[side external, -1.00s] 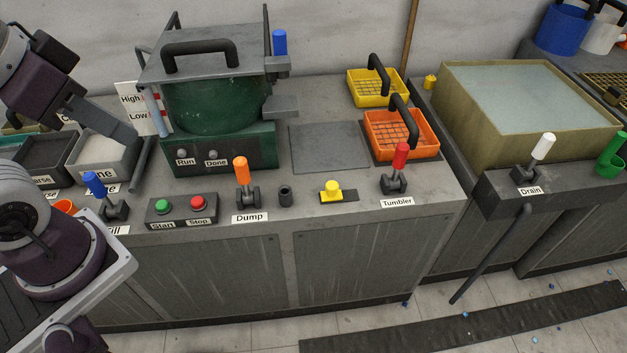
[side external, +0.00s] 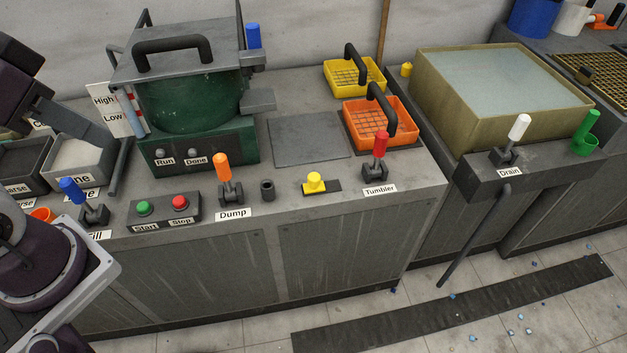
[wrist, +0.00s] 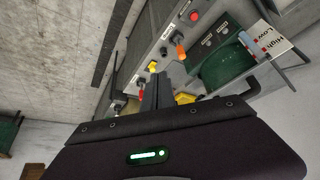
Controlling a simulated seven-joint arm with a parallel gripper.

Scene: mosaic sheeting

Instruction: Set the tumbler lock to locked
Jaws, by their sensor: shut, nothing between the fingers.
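A red-handled lever (side external: 379,148) stands upright behind the label "Tumbler" (side external: 380,190) at the bench's right front. Left of it, a yellow knob (side external: 315,181) sits toward the left of a short dark plate; it carries no label, and I cannot tell whether it is the lock. The wrist view shows the yellow knob (wrist: 153,66) and red lever (wrist: 140,87) beyond my gripper (wrist: 157,80). My gripper's fingers are shut and empty, apart from both. In the side view my arm is at the left edge, and the fingertips are not clear.
An orange lever (side external: 223,167) labelled Dump and a dark socket (side external: 267,190) stand left of the knob. Further left are the Start and Stop buttons (side external: 163,211) and a blue lever (side external: 73,190). Behind are the green drum (side external: 195,105), orange tray (side external: 352,129) and yellow tray (side external: 338,80).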

